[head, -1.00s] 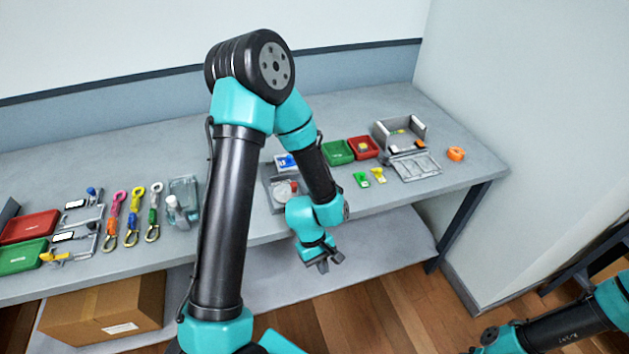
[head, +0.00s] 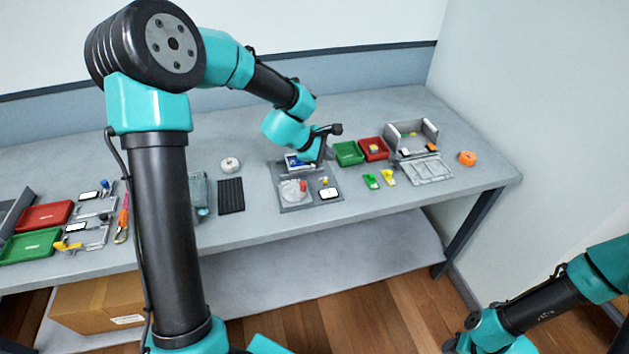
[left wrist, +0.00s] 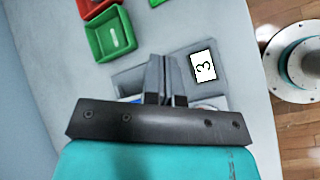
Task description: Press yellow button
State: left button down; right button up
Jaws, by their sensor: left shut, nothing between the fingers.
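A grey panel (head: 290,205) lies on the table, bearing a small yellow button (head: 324,181), a red part (head: 302,186) on a pale round disc and a blue part (head: 293,160) at its back. A white label (head: 328,194) sits just in front of the yellow button; in the left wrist view this label (left wrist: 203,67) reads 3. My left gripper (head: 321,158) is shut and empty above the back right of the panel, behind the yellow button. Its closed fingers (left wrist: 164,78) hide part of the panel in the wrist view, and the yellow button does not show there.
Green (head: 348,153) and red (head: 373,149) trays stand right of the panel. Green (head: 371,181) and yellow (head: 388,177) pieces lie in front of them. A black ribbed mat (head: 231,196) lies to the left. My right arm is at the lower right, off the table.

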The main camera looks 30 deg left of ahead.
aim_at(325, 182)
pick_arm(q)
jog(key=shift+w+a+r, duration=0.4)
jog(key=shift+w, duration=0.05)
jog(key=shift+f, duration=0.15)
jog(key=shift+f, duration=4.25)
jog(key=shift+f, duration=0.15)
